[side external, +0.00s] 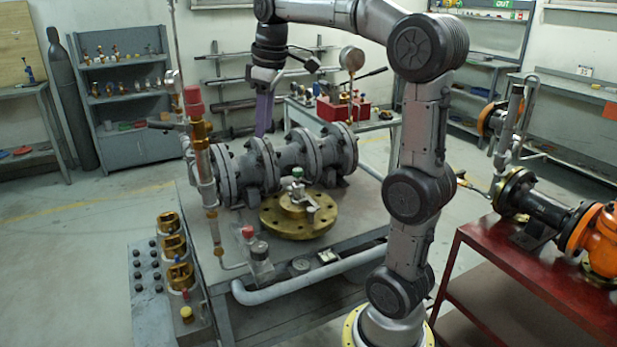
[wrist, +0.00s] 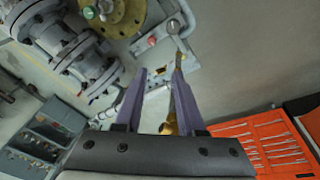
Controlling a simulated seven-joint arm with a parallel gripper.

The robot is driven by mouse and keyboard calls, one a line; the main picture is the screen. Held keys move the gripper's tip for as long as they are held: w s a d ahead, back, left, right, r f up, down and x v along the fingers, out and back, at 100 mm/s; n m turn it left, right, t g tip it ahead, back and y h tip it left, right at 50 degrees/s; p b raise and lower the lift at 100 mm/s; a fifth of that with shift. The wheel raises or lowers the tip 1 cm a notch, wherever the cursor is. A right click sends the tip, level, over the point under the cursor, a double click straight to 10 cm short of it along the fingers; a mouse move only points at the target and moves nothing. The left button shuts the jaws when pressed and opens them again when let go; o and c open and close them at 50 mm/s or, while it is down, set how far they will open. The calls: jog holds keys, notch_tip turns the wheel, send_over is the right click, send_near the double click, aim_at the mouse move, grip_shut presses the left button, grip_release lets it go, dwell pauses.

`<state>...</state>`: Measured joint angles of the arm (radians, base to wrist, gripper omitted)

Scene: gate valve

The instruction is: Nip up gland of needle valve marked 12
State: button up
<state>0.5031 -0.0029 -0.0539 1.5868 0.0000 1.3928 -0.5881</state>
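I cannot read a mark 12 on any valve. A valve with a red cap (side external: 193,95) and brass body stands on the vertical pipe at the left of the bench. A small red-knobbed valve (side external: 248,233) sits at the bench's front edge; its red knob also shows in the wrist view (wrist: 152,41). A green-knobbed valve (side external: 297,174) stands on the brass flange (side external: 310,222). My gripper (side external: 263,132) hangs above and behind the flanged pipe, pointing down. In the wrist view its purple fingers (wrist: 160,72) are apart, with a brass part (wrist: 170,127) seen between them.
The grey flanged pipe (side external: 290,165) lies behind the brass flange. Brass fittings (side external: 175,247) stand on a grey block at left. The wrist view shows an orange tray of spanners (wrist: 262,140). The tall vertical pipe is an obstacle.

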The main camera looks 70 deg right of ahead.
jog(key=d+f+m+g, duration=0.1)
jog(key=d+f+m, duration=0.3)
jog(key=d, duration=1)
jog(key=g+y, duration=0.1)
send_over(308, 182)
notch_tip(308, 182, down, 6)
notch_tip(308, 182, down, 13)
jog(key=shift+d+f, duration=0.1)
jog(key=shift+f, duration=0.05)
grip_shut()
